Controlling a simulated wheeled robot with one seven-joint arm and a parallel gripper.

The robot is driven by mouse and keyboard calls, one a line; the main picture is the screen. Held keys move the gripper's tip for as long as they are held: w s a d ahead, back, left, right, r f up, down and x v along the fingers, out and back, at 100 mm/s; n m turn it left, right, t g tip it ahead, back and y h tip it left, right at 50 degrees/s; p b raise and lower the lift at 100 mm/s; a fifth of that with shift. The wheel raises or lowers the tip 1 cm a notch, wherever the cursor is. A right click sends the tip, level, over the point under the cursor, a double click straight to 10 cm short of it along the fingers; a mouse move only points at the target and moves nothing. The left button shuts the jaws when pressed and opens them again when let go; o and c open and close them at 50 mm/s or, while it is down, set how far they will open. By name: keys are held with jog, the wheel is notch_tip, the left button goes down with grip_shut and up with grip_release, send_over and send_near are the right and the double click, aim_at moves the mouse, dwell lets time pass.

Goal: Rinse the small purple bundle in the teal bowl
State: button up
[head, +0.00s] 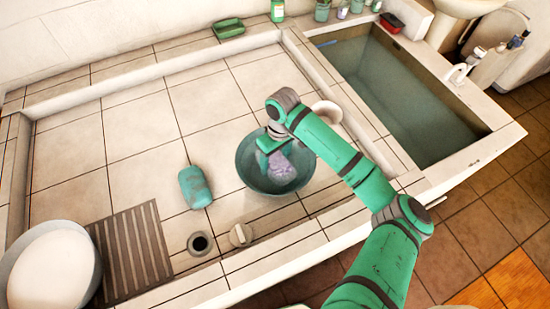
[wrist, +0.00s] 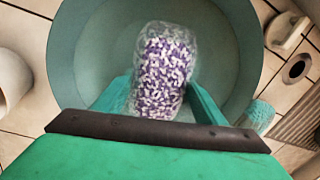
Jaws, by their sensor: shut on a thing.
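The small purple bundle (wrist: 163,68) is a purple and white speckled, rounded roll. In the wrist view it sits between my gripper's (wrist: 160,100) two fingers, which are shut on it, with a clear, watery-looking layer around it. The bundle (head: 281,168) is inside the teal bowl (head: 244,158) in the head view. The bowl's wall (wrist: 75,65) surrounds it in the wrist view. My gripper (head: 274,150) reaches down into the bowl from above. The near end of the bundle is hidden by my gripper's body. I cannot tell whether the bundle touches the bowl's bottom.
A drain hole (head: 200,243) and a pale stopper-like piece (head: 241,235) are in front. A slatted rack (head: 130,247) and a basin (head: 50,265) stand at lower left. A water-filled trough (head: 395,100) lies at right.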

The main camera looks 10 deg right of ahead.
aim_at(282, 156)
jog(key=shift+a, duration=0.1)
dwell(0.4)
jog(key=shift+s+a, duration=0.3)
jog(key=shift+a, duration=0.35)
jog(key=shift+s+a, duration=0.25)
jog(key=shift+a, duration=0.35)
jog(key=shift+w+d, duration=0.4)
jog(key=shift+d, duration=0.5)
jog(key=shift+w+d, duration=0.35)
jog(key=shift+d, duration=0.6)
jog(key=shift+w+d, duration=0.4)
jog(key=shift+d, duration=0.5)
jog(key=shift+s+a, duration=0.4)
jog(key=shift+a, duration=0.5)
jog(key=shift+s+a, duration=0.35)
jog(key=shift+a, duration=0.6)
jog(key=shift+s+a, duration=0.4)
jog(key=shift+a, duration=0.5)
jog(key=shift+w+d, duration=0.4)
jog(key=shift+d, duration=0.5)
jog(key=shift+w+d, duration=0.35)
jog(key=shift+d, duration=0.6)
jog(key=shift+w+d, duration=0.4)
jog(key=shift+d, duration=0.5)
jog(key=shift+a, duration=0.1)
